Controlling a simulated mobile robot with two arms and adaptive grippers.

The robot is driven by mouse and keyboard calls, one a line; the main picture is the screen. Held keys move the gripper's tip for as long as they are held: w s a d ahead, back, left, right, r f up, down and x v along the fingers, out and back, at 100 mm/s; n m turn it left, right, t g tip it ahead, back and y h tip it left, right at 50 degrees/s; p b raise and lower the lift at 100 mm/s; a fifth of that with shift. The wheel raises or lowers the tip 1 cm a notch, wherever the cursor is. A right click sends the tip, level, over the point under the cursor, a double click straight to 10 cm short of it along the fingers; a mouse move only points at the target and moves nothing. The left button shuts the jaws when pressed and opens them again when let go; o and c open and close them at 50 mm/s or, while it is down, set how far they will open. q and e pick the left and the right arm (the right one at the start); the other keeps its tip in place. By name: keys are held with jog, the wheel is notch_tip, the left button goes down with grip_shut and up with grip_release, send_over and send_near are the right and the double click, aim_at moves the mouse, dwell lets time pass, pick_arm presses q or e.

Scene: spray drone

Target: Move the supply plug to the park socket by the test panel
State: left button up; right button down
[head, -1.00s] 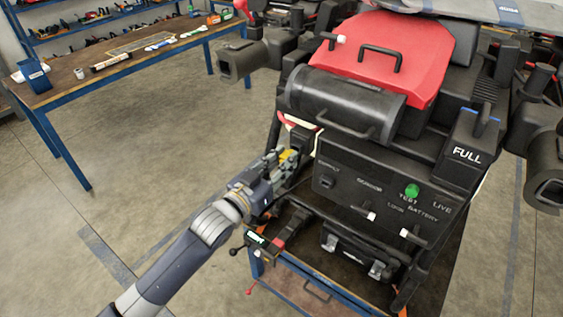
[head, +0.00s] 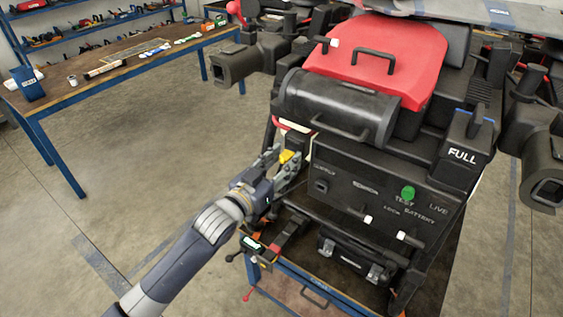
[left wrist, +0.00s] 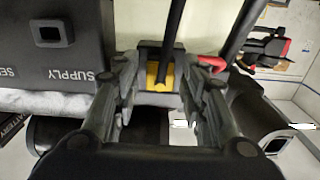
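A yellow plug-like piece (head: 288,156) sits at the left side of the black drone panel (head: 345,200). In the left wrist view the yellow piece (left wrist: 158,75) shows between my fingers, with a dark rod or cable crossing in front of it. My left gripper (head: 286,162) reaches it from the lower left. Its fingers (left wrist: 160,85) stand apart on either side of the piece, with no clear contact. The square SUPPLY socket (left wrist: 50,32) shows dark and looks empty; it also shows in the head view (head: 320,186). I cannot pick out the park socket. My right gripper is out of view.
A green TEST light (head: 408,193) and white-tipped levers are on the panel. A black case (head: 350,260) lies below, on a blue-framed cart (head: 310,285). A workbench (head: 100,75) stands at the back left.

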pick_arm(q)
jog(key=v, duration=1.2)
jog(key=shift+f, duration=0.1)
dwell(0.6)
